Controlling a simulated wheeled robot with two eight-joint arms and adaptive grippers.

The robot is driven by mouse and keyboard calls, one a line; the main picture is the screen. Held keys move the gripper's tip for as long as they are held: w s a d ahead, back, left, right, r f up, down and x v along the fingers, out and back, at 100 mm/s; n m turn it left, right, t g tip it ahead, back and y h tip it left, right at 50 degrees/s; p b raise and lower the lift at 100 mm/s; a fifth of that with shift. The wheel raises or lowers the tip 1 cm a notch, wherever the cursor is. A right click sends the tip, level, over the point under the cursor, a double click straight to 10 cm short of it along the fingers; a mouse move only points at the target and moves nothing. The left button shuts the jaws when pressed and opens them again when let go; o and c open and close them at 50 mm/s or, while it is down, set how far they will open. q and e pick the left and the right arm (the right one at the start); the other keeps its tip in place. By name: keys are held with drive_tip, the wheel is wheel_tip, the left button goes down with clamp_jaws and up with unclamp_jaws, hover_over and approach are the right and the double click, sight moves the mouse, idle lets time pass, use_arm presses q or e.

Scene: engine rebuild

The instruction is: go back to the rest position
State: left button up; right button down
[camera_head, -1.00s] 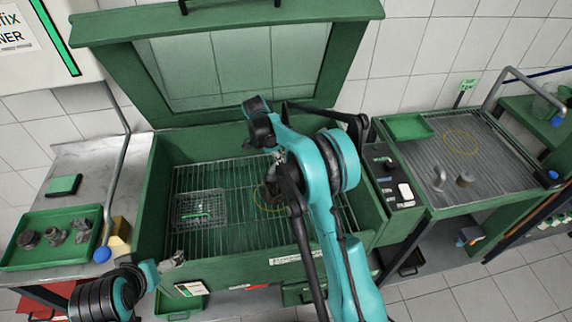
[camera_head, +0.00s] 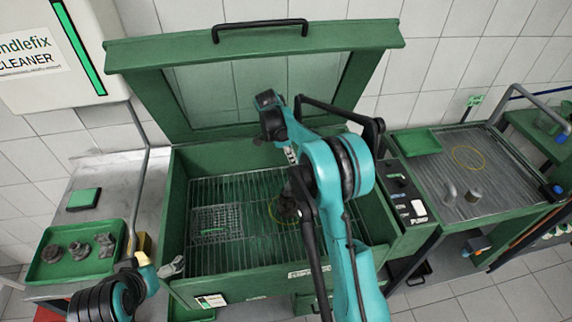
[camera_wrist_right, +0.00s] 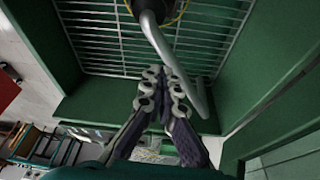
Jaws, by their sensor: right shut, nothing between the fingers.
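My right arm spans the middle of the head view, over the open green washer basin (camera_head: 182,225). Its gripper (camera_head: 290,156) is small and partly covered by the arm there. In the right wrist view the right gripper (camera_wrist_right: 165,78) is shut and empty, with its fingers together above the basin. My left arm comes in at the lower left. Its gripper (camera_head: 171,268) is near the basin's front left corner, too small to tell its jaws.
The green lid (camera_head: 255,40) stands raised. A wire basket (camera_head: 205,222) sits on the grate. A grey bent pipe (camera_wrist_right: 190,70) is close to my right fingers. A green tray (camera_head: 46,272) holding metal parts stands left; a ribbed worktop (camera_head: 440,175) with cylinders stands right.

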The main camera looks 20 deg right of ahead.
use_arm(q)
drive_tip(key=shift+w+a+r, duration=0.2)
drive_tip(key=shift+a+r, duration=0.1)
drive_tip(key=shift+r, duration=0.2)
use_arm(e)
drive_tip(key=shift+d+r, duration=0.15)
drive_tip(key=shift+r, duration=0.65)
drive_tip(key=s+a+r+n+t+y+b, duration=0.1)
drive_tip(key=s+a+r+n+t, duration=0.15)
drive_tip(key=s+r+n, duration=0.35)
drive_tip(key=s+a+r+n+t+y+b, duration=0.1)
drive_tip(key=s+a+r+n+t, duration=0.2)
drive_tip(key=s, duration=0.4)
use_arm(q)
drive_tip(key=shift+f+b, duration=1.15)
drive_tip(key=shift+f, duration=1.15)
use_arm(e)
drive_tip(key=s+a+f+n+t, duration=0.1)
drive_tip(key=s+a+f+n, duration=0.1)
drive_tip(key=s+n, duration=0.4)
drive_tip(key=s+a+f+n+t+y, duration=0.1)
drive_tip(key=s+a+f+n+t, duration=0.1)
drive_tip(key=s+n, duration=0.4)
drive_tip(key=shift+s+a+f, duration=0.4)
drive_tip(key=shift+s+a, duration=0.1)
drive_tip(key=shift+s, duration=1.35)
